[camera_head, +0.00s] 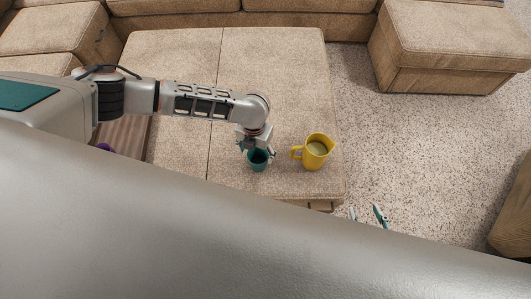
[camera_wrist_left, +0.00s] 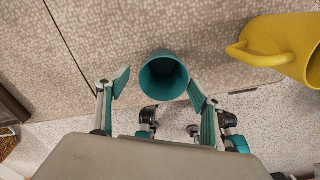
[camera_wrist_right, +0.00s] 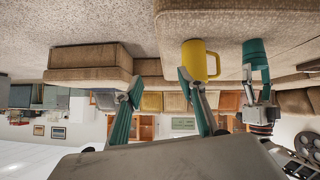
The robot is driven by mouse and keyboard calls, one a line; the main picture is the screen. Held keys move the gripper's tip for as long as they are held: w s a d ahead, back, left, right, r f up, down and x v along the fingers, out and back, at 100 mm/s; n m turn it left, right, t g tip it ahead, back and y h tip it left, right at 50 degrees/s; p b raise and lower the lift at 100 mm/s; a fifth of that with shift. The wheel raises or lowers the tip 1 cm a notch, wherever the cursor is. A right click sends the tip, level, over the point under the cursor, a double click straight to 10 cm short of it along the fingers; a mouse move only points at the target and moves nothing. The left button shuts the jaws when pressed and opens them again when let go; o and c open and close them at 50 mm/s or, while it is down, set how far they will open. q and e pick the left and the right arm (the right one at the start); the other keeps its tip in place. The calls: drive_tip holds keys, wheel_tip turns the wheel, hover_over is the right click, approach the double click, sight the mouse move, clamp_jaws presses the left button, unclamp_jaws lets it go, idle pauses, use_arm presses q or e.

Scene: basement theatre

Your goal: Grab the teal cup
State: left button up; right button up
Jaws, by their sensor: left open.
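The teal cup (camera_head: 258,161) stands on the beige ottoman near its front edge. In the left wrist view the open fingers (camera_wrist_left: 159,90) are spread on either side of the cup (camera_wrist_left: 163,74), with visible gaps and no clear contact. The cup's dark opening faces that camera. My right gripper (camera_head: 367,214) is open and empty off the ottoman's front right corner; its spread fingers show in the right wrist view (camera_wrist_right: 157,84). The cup also shows there (camera_wrist_right: 254,53), upside down.
A yellow mug (camera_head: 317,150) stands close to the right of the cup, its handle towards it. The ottoman (camera_head: 270,70) is otherwise mostly clear. Sofa sections (camera_head: 445,40) stand behind and at the right. Speckled carpet (camera_head: 400,140) lies open to the right.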

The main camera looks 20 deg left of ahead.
sight(258, 161)
use_arm(q)
drive_tip(key=f, duration=0.2)
drive_tip(key=f+b, duration=0.1)
drive_tip(key=shift+s+d+f, duration=0.15)
drive_tip(key=shift+s+f, duration=0.05)
drive_tip(key=shift+f, duration=0.2)
wheel_tip(258, 161, down, 3)
drive_tip(key=shift+w+d+r+b, duration=0.1)
drive_tip(key=shift+d+r+b, duration=0.1)
drive_tip(key=shift+b, duration=0.35)
drive_tip(key=shift+f, duration=0.4)
drive_tip(key=shift+w+f, duration=0.15)
drive_tip(key=shift+f, duration=0.05)
drive_tip(key=shift+r, duration=0.1)
use_arm(e)
drive_tip(key=shift+w+a+f, duration=0.1)
drive_tip(key=shift+w+a, duration=0.15)
drive_tip(key=shift+w, duration=0.05)
use_arm(q)
drive_tip(key=c, duration=1.2)
use_arm(e)
drive_tip(key=shift+s+f, duration=0.2)
